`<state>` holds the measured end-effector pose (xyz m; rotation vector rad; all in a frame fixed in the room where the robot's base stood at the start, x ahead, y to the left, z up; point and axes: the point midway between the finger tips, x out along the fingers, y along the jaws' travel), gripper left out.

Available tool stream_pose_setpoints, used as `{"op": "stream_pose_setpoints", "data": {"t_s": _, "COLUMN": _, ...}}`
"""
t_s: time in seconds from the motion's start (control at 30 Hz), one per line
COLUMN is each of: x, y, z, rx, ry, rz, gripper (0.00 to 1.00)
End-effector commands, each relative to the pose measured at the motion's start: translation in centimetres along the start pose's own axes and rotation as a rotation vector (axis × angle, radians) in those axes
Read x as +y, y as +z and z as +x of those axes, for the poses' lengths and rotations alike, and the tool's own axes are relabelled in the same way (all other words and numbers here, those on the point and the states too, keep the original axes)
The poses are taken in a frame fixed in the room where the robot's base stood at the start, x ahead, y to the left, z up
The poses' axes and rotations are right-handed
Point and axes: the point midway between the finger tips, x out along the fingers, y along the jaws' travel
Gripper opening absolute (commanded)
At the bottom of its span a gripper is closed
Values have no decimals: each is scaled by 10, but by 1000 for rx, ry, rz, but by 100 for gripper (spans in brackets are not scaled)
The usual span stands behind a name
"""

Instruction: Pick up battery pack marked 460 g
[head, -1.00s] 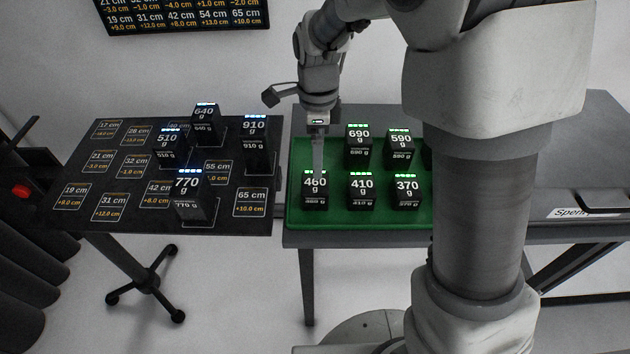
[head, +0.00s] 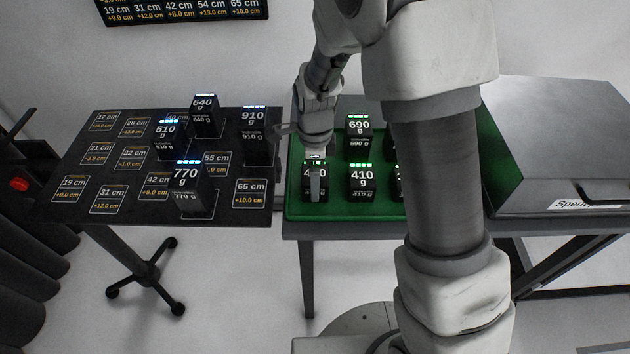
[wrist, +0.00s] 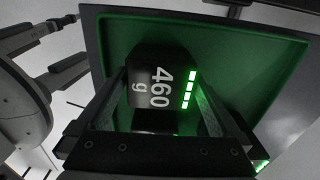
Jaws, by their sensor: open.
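The battery pack marked 460 g (head: 308,190) is a black block with green lights on top, standing at the front left of the green tray (head: 345,213). In the head view my gripper (head: 315,185) is in front of it and hides part of its label. In the wrist view the 460 g pack (wrist: 150,97) shows its label sideways and a row of green lights. My open gripper (wrist: 165,125) has one finger on each side of the pack. I cannot tell whether the fingers touch it.
The pack marked 410 g (head: 362,180) stands close on the right, and the 690 g pack (head: 359,133) is behind. The dark board (head: 120,180) on the left holds packs marked 770 g (head: 187,185), 510 g (head: 168,140), 640 g (head: 204,117) and 910 g (head: 255,135).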

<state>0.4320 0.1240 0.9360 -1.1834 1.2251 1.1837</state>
Motion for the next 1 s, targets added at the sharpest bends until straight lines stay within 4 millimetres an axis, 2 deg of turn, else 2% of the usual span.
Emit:
{"op": "stream_pose_setpoints", "data": {"t_s": 0.07, "x": 0, "y": 0, "z": 0, "rx": 0, "ry": 0, "rz": 0, "gripper": 100}}
{"op": "stream_pose_setpoints", "data": {"t_s": 0.63, "x": 0, "y": 0, "z": -1, "rx": 0, "ry": 0, "rz": -1, "gripper": 0}}
{"op": "stream_pose_setpoints", "data": {"t_s": 1.0, "x": -1, "y": 0, "z": -7, "rx": -1, "ry": -3, "rz": -1, "gripper": 0}}
